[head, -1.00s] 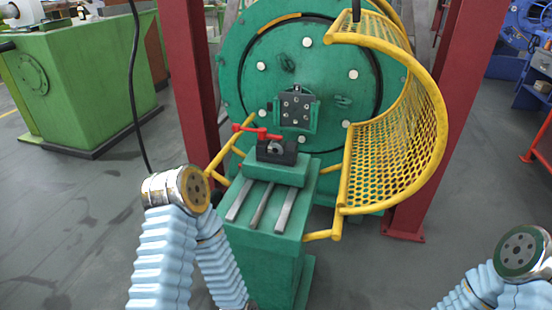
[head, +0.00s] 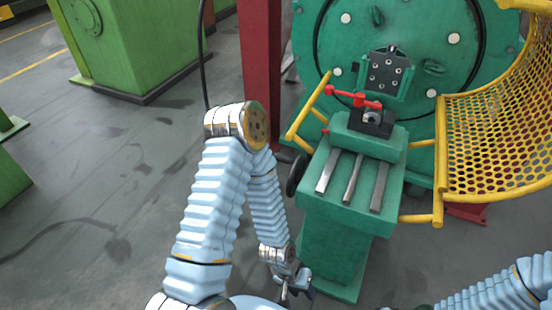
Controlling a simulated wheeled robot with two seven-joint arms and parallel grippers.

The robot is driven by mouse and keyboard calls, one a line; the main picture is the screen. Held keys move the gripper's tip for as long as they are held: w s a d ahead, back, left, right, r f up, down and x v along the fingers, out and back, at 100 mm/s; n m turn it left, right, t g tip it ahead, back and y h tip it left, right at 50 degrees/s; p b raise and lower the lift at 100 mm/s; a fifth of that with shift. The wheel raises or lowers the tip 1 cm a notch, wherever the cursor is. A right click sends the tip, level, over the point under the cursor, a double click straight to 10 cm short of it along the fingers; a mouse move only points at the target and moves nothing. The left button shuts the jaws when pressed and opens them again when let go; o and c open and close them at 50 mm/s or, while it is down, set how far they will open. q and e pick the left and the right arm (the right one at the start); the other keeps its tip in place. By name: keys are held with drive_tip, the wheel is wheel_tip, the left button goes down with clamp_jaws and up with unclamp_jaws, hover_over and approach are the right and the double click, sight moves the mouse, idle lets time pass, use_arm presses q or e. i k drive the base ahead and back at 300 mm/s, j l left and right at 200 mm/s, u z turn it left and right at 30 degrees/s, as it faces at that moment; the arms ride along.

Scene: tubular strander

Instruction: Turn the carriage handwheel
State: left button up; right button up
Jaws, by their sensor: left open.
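A dark handwheel (head: 297,174) shows nearly edge-on at the left side of the green carriage stand (head: 345,235), below its top. I take it for the carriage handwheel. My left gripper (head: 296,296) is low at the bottom of the view, left of the stand's foot. It is open, apart from the wheel and well below it; its fingertips are small and hard to make out. My left forearm hangs down to it, left of the wheel. My right arm shows only in part at the lower right, and its gripper is out of view.
The carriage carries a black tool block (head: 372,122) with a red lever (head: 352,97). Yellow rails (head: 308,112) stand just behind the wheel. A yellow mesh guard (head: 500,140) is at right. A red post (head: 262,75) stands behind my left arm.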

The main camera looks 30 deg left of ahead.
sight(298, 171)
drive_tip(key=k+j+z, duration=0.1)
drive_tip(key=j+z, duration=0.25)
drive_tip(key=j, duration=1.35)
drive_tip(key=k+j+z, duration=0.1)
drive_tip(key=k+j, duration=0.1)
drive_tip(key=j, duration=0.1)
